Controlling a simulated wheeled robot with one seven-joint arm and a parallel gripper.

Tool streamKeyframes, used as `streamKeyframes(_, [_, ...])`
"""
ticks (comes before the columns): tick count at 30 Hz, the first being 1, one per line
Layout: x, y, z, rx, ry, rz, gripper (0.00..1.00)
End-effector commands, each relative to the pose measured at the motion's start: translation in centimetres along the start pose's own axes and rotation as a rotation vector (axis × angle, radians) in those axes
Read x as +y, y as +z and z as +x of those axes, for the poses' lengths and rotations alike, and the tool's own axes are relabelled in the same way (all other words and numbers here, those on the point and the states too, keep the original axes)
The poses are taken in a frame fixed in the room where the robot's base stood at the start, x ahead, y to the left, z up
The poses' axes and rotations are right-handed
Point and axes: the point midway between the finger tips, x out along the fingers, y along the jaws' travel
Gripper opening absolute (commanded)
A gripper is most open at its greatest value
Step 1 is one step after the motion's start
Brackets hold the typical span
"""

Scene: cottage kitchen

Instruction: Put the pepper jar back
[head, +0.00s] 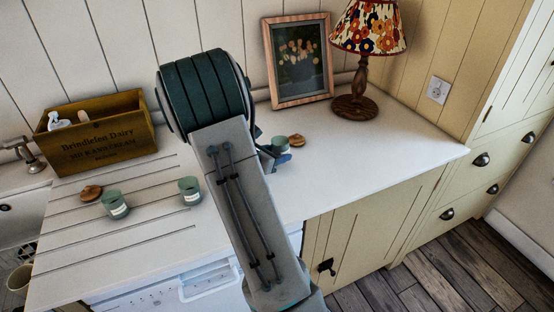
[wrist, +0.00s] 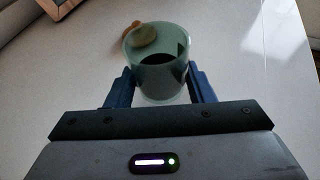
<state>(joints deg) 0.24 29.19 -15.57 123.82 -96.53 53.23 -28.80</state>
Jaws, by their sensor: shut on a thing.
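My gripper (wrist: 160,72) is shut on a green-blue jar (wrist: 158,92), one dark blue finger on each side. The jar is open at the top, with dark contents low inside. In the head view the held jar (head: 280,145) is at the counter, right of my arm, which hides most of the gripper. A round wooden lid (head: 297,140) lies just beyond it and also shows in the wrist view (wrist: 142,34). Two similar jars (head: 115,204) (head: 190,189) stand on the ribbed drainer at left. I cannot read which label says pepper.
Another wooden lid (head: 91,193) lies beside the leftmost jar. A wooden crate (head: 97,146) holding bottles stands at the back left by the sink. A framed picture (head: 298,60) and a lamp (head: 355,107) stand at the back. The counter (head: 400,150) to the right is clear.

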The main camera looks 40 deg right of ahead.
Motion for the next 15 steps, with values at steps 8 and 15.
streamKeyframes(8, [0.0,-2.5,1.0,0.0,0.001,-0.002,0.24])
streamKeyframes(15, [0.0,-2.5,1.0,0.0,0.001,0.0,0.24])
